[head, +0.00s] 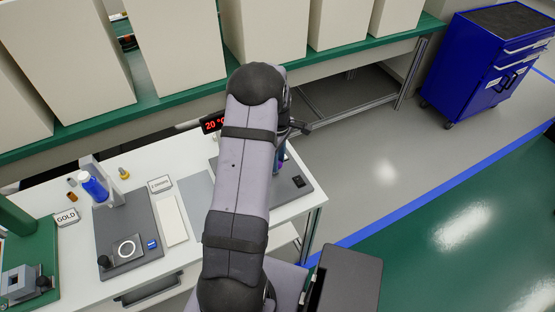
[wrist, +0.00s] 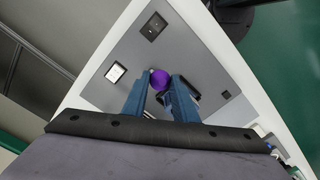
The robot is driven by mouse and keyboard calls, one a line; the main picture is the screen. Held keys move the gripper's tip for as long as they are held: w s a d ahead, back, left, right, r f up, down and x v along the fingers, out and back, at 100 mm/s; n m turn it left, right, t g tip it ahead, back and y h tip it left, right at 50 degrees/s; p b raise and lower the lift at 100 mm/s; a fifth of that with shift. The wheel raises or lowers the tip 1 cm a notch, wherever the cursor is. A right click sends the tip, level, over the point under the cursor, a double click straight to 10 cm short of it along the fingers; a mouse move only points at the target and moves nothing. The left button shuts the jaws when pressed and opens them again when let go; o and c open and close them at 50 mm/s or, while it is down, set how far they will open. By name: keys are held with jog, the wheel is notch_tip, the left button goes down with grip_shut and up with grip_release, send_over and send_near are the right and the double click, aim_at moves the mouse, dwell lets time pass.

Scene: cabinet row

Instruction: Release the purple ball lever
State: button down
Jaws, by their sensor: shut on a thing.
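The purple ball (wrist: 159,79) of the lever shows in the wrist view, at the tips of my gripper's two blue fingers. My gripper (wrist: 160,85) is shut on the ball, with one finger on each side. The lever's rod below the ball is mostly hidden by the fingers. The lever belongs to a grey station (wrist: 188,42) on the white table. In the head view my arm covers the ball, and only a bit of the gripper (head: 280,156) shows beside it.
A white table (head: 188,262) carries another grey station (head: 125,222) with a blue-topped part, a "GOLD" sign (head: 67,217) and a green station (head: 35,265) at left. A red display (head: 212,124) stands behind. A blue tool cabinet (head: 487,62) is at far right.

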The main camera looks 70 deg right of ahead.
jog(key=shift+s+a+f+b, duration=0.1)
jog(key=shift+a+f+b, duration=0.05)
jog(key=shift+b, duration=0.25)
jog(key=shift+s+a+t+h+b, duration=0.25)
jog(key=shift+s+t+h+b, duration=0.05)
jog(key=shift+t+h+b, duration=0.3)
jog(key=c, duration=1.4)
grip_release()
jog(key=shift+c, duration=0.2)
notch_tip(320, 180, up, 7)
jog(key=b, duration=0.1)
jog(key=shift+s+a+b, duration=0.35)
jog(key=shift+s+b, duration=0.05)
